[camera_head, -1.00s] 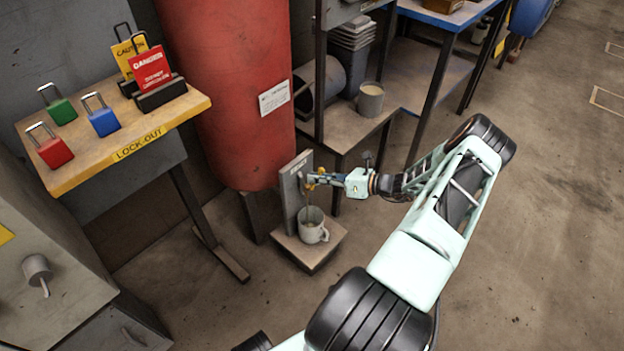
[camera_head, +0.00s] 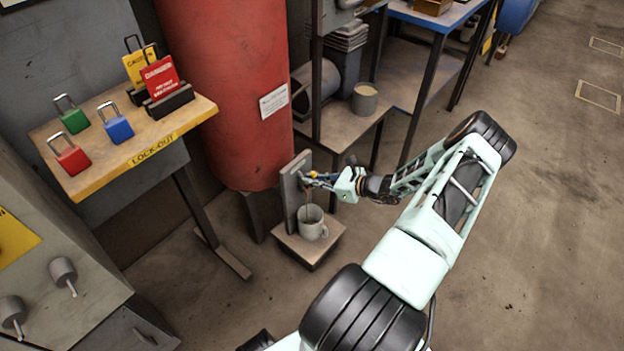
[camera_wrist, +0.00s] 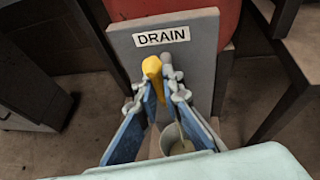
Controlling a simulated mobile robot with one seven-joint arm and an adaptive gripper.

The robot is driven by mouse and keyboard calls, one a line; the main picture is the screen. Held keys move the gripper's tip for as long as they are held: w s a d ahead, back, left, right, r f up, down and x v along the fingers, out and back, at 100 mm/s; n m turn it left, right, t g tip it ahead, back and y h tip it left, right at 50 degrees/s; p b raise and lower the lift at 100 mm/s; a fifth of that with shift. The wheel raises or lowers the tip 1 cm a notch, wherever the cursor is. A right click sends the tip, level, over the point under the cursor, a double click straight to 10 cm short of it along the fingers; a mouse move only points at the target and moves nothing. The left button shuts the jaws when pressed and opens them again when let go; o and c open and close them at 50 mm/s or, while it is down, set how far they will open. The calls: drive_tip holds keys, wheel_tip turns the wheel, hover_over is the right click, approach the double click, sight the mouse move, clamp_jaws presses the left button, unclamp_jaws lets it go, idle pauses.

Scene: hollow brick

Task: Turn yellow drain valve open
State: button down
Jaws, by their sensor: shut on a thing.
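The yellow drain valve handle (camera_wrist: 153,70) sits on a grey upright plate (camera_wrist: 205,65) labelled DRAIN, beside a short grey stub. In the wrist view the handle lies between the fingers of my gripper (camera_wrist: 160,92), closer to the left one. My gripper is shut on the handle; its lower end is partly hidden by the fingers. In the head view my gripper (camera_head: 309,179) is at the plate and hides most of the valve.
The mug stands on a low wooden stand (camera_head: 322,245) in front of a red tank (camera_head: 225,90). A lock-out shelf (camera_head: 185,118) with several padlocks is at the left. A workbench (camera_head: 345,130) is behind. The floor at right is clear.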

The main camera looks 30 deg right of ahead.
drive_tip(key=shift+s+f, duration=0.1)
drive_tip(key=c, duration=2)
unclamp_jaws()
drive_tip(key=shift+c, duration=0.2)
drive_tip(key=v, duration=1.2)
